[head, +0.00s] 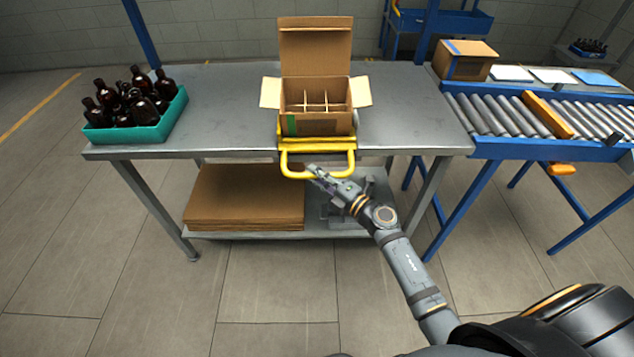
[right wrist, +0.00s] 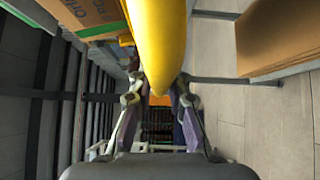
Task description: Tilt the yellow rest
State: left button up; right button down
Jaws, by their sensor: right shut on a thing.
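The yellow rest (head: 341,146) is at the front edge of the grey metal table, with its loop handle (head: 287,163) sticking out past the edge. An open cardboard box (head: 300,125) with dividers sits on it, its flaps spread and back flap up. The rest looks about level. My right gripper (head: 315,170) is at the front bar of the handle and shut on it. In the right wrist view the yellow bar (right wrist: 158,35) runs down between the fingers, partly hiding their tips. My left gripper is in neither view.
A teal crate (head: 150,134) of dark amber bottles stands at the table's left. Flat cardboard (head: 245,195) lies on the shelf below. The table between crate and box is clear.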

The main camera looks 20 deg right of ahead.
jog(key=shift+f, duration=0.4)
jog(key=c, duration=1.3)
grip_release()
jog(key=shift+w, duration=0.1)
jog(key=v, duration=1.2)
jog(key=shift+r, duration=0.1)
